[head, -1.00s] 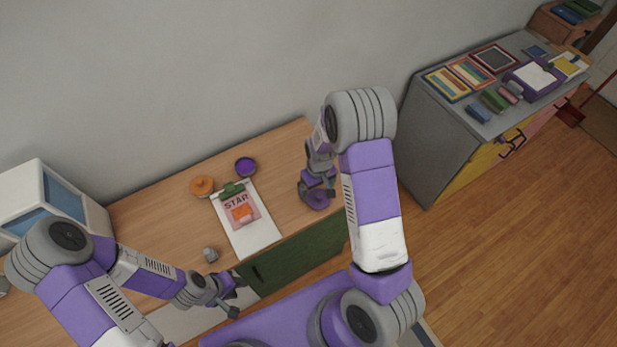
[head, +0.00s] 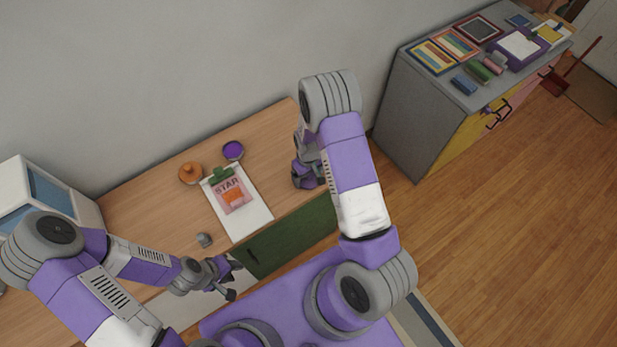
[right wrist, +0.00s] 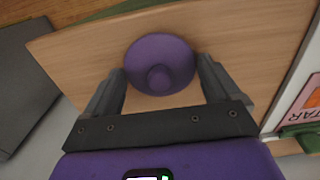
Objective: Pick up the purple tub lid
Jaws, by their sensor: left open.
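The purple tub lid (right wrist: 159,64) is a round disc with a knob in its middle. In the right wrist view it lies on the wooden top, between the spread fingers of my right gripper (right wrist: 162,78). The fingers are apart, one on each side of its rim; I cannot tell whether they touch it. In the head view my right gripper (head: 304,174) is low over the right part of the desk and largely hides the lid. My left gripper (head: 232,282) is open and empty near the desk's front edge.
A purple tub (head: 233,150) and an orange lidded tub (head: 191,173) stand at the back of the desk. A clipboard (head: 252,218) with a STAR card lies in the middle. A small grey object (head: 204,240) is near the front. A grey cabinet (head: 400,130) stands to the right.

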